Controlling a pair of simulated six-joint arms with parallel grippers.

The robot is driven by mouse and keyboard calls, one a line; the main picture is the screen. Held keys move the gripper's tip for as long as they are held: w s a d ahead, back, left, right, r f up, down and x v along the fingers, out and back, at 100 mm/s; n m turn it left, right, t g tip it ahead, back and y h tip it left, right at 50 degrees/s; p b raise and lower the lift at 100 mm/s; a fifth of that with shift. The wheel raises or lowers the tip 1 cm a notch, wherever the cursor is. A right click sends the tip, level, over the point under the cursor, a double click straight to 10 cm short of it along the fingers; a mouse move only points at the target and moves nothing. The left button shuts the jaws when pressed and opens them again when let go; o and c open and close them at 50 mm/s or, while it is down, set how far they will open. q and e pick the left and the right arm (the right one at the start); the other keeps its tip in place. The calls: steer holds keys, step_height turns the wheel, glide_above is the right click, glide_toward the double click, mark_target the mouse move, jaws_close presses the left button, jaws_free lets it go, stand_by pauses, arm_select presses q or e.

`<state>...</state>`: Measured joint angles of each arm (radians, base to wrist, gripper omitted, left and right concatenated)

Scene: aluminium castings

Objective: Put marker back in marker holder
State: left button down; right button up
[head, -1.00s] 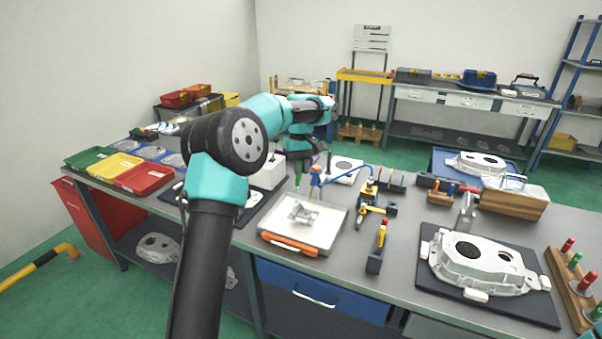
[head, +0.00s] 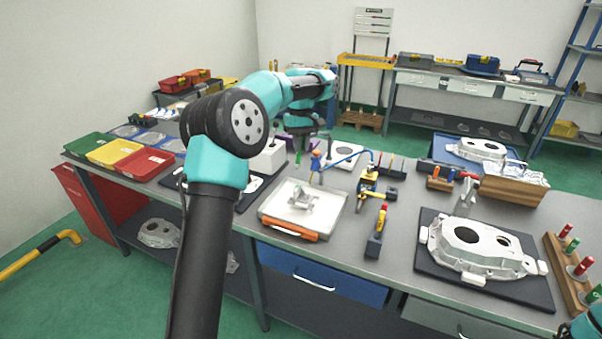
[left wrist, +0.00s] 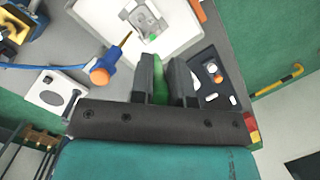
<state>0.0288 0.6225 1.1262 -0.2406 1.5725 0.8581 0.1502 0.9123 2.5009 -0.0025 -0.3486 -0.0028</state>
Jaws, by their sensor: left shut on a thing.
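My left gripper (head: 301,145) is in the air over the back of the bench, behind the white tray. In the left wrist view its two dark fingers (left wrist: 163,62) are shut on a green marker (left wrist: 159,72). The marker's green end (head: 298,158) shows below the gripper in the head view; the rest is hidden. A small dark rack (head: 391,166) with coloured upright pieces stands to the right of the gripper; I cannot tell if it is the marker holder. Only a teal piece of my right arm shows at the lower right corner of the head view.
The white tray (head: 275,210) holds a small metal casting (head: 302,198). A blue hose with an orange-blue handle (left wrist: 100,72) is close beside the gripper. A wooden block (head: 440,184) with coloured pieces stands farther right. A large casting (head: 482,245) lies on a dark mat.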

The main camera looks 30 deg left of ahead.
arm_select(q)
steer(key=s+d+f+m+g, duration=0.1)
steer(key=s+d, duration=0.1)
steer(key=d, duration=1.2)
steer(key=s+d+f+m+h, duration=0.1)
steer(key=s+d+f, duration=0.1)
steer(key=d, duration=1.2)
steer(key=shift+s+d+m+g, duration=0.3)
steer(key=shift+s+g, duration=0.1)
steer(key=shift+s, duration=0.2)
steer(key=shift+f, duration=0.15)
steer(key=shift+f, duration=2.85)
steer(key=shift+f, duration=3.45)
steer(key=c, duration=1)
jaws_free()
